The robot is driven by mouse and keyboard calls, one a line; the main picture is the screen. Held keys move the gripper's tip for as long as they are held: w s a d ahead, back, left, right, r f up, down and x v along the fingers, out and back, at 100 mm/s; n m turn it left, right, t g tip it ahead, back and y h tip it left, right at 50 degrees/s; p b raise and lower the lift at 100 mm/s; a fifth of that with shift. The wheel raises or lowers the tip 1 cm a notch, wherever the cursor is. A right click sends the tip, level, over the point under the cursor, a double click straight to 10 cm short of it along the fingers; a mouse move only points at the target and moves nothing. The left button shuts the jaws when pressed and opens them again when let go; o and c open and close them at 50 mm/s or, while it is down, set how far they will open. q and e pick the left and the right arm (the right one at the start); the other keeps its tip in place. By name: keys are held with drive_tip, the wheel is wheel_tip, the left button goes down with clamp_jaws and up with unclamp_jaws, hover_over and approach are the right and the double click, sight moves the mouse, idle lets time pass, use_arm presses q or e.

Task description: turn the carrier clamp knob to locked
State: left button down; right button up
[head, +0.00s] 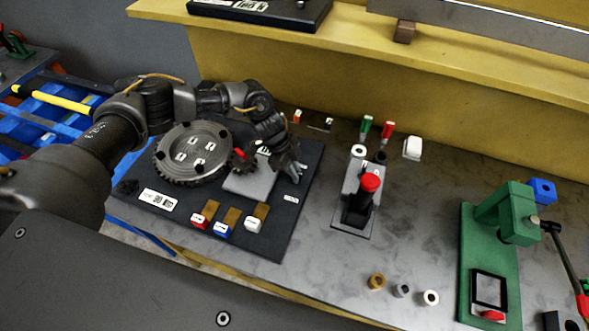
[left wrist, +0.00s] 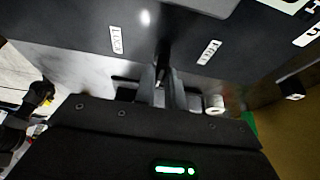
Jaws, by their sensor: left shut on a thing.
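My left gripper (head: 293,174) reaches down at the right part of the black positioner base (head: 270,235). In the left wrist view its fingers (left wrist: 163,85) are close together on a dark, narrow part that I take for the clamp knob (left wrist: 162,52). The knob lies between a white LOCK label (left wrist: 116,40) and a white FREE label (left wrist: 209,52); its exact angle is hard to tell. In the head view the gripper hides the knob. The round toothed carrier disc (head: 197,150) sits left of the gripper. My right gripper is not in view.
Small rings lie in front. A yellow ledge (head: 370,50) runs behind.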

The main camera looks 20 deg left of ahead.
use_arm(q)
drive_tip(key=shift+f+m+b, duration=0.15)
drive_tip(key=shift+m+b, duration=0.15)
drive_tip(key=shift+b, duration=0.25)
drive_tip(key=m+g+b, duration=0.1)
drive_tip(key=m+b, duration=0.1)
drive_tip(key=b, duration=0.1)
drive_tip(key=m+y+b, duration=0.1)
drive_tip(key=m+b, duration=0.2)
drive_tip(key=b, duration=0.1)
drive_tip(key=m+g+b, duration=0.1)
drive_tip(key=m+b, duration=0.1)
drive_tip(key=b, duration=0.1)
drive_tip(key=shift+w+d+f+g+b, duration=0.1)
drive_tip(key=shift+w+d+g+b, duration=0.05)
drive_tip(key=shift+w+g+b, duration=0.15)
drive_tip(key=shift+m+g+y+b, duration=0.3)
drive_tip(key=shift+m+y+b, duration=0.25)
drive_tip(key=shift+m, duration=0.65)
drive_tip(key=shift+r+m+y+b, duration=0.25)
drive_tip(key=shift+m+b, duration=0.1)
drive_tip(key=shift+m, duration=0.55)
drive_tip(key=m+y, duration=0.1)
drive_tip(key=m, duration=0.2)
drive_tip(key=m+y+b, duration=0.1)
drive_tip(key=m, duration=0.1)
drive_tip(key=shift+d+m+g+b, duration=0.2)
drive_tip(key=shift+m+g+b, duration=0.1)
drive_tip(key=shift+m+g, duration=0.1)
drive_tip(key=shift+m, duration=0.3)
